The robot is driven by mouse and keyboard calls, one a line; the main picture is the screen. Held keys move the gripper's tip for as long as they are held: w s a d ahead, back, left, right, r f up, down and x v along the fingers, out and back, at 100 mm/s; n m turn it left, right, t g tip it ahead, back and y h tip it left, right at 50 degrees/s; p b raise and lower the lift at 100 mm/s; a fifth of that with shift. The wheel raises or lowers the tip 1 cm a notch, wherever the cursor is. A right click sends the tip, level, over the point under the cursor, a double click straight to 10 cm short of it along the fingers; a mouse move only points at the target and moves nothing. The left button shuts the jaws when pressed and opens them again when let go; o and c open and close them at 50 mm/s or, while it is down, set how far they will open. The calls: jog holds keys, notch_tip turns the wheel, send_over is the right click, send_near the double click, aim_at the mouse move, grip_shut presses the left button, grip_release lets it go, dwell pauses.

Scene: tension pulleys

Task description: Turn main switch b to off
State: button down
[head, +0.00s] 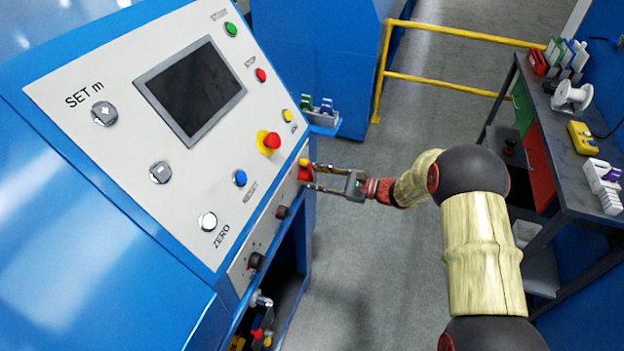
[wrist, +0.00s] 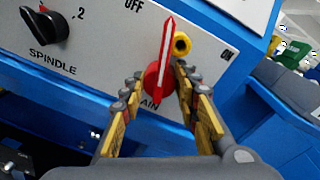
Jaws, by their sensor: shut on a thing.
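Main switch b (wrist: 155,78) is a red rotary knob with a red and white pointer, on the light lower panel of the blue machine. In the wrist view its pointer stands between the OFF mark at upper left and the ON mark at right, a little nearer OFF. The label below it is partly hidden. My gripper (wrist: 158,84) has its fingers on either side of the knob and is shut on it. In the head view my gripper (head: 311,177) reaches in from the right to the red switch (head: 303,174) at the panel's right end.
A black spindle knob (wrist: 45,27) sits left of the switch, and a yellow ring (wrist: 181,44) is close beside its pointer. A red emergency button (head: 270,141) is on the panel above. A workbench (head: 560,150) and yellow railing (head: 383,75) stand right; open floor lies between.

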jog(key=shift+n+b, duration=0.3)
jog(key=shift+n, duration=0.3)
jog(key=c, duration=1.3)
grip_release()
jog(key=v, duration=1.2)
jog(key=shift+c, duration=0.4)
